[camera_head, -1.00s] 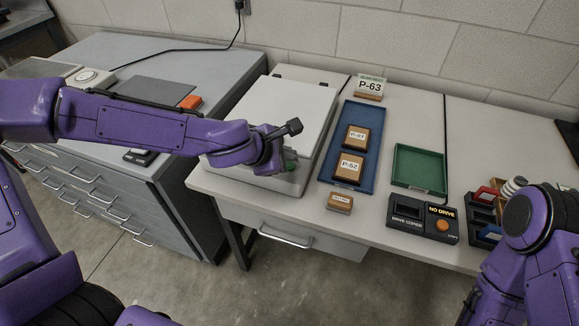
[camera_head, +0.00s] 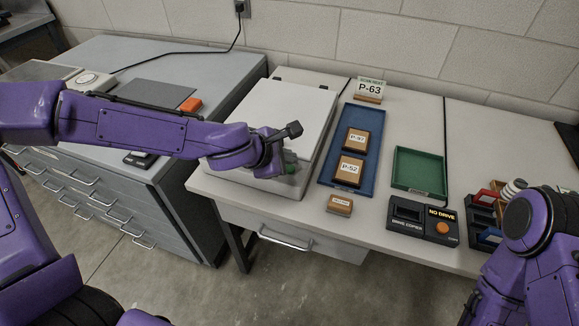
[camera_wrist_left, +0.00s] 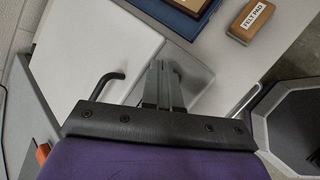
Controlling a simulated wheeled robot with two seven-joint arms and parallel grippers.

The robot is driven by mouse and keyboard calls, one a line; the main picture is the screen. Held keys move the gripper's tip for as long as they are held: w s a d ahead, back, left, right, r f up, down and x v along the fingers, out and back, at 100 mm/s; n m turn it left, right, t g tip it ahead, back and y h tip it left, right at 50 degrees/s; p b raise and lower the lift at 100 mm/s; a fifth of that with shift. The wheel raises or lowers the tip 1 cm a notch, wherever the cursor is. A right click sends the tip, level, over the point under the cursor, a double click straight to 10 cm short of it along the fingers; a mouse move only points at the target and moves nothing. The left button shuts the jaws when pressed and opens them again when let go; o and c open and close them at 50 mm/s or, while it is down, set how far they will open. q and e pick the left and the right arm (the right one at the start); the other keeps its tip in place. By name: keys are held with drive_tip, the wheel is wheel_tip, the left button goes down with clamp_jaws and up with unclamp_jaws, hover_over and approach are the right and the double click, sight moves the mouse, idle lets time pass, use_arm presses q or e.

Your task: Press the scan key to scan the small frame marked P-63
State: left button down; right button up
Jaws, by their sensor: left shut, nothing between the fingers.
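The flatbed scanner (camera_head: 290,115) has its pale lid down on the bench, and the lid also shows in the left wrist view (camera_wrist_left: 85,50). A green key (camera_head: 290,169) shows at its front edge, partly hidden by my left gripper. My left gripper (camera_head: 284,167) is shut and empty, pointing down at the scanner's front strip; its fingers (camera_wrist_left: 163,88) show together in the left wrist view. I cannot tell whether they touch the key. A sign (camera_head: 369,89) reads "P-63". No small frame marked P-63 is visible. My right gripper is out of view.
A blue tray (camera_head: 334,168) holds the frames P-37 (camera_head: 357,139) and P-52 (camera_head: 349,170). A felt pad (camera_head: 340,205) lies in front. A green tray (camera_head: 420,168) and a drive copier (camera_head: 423,221) stand to the right. A grey cabinet (camera_head: 150,60) stands left.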

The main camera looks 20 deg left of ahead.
use_arm(q)
drive_tip(key=shift+f, duration=0.1)
idle(0.7)
drive_tip(key=shift+f, duration=0.35)
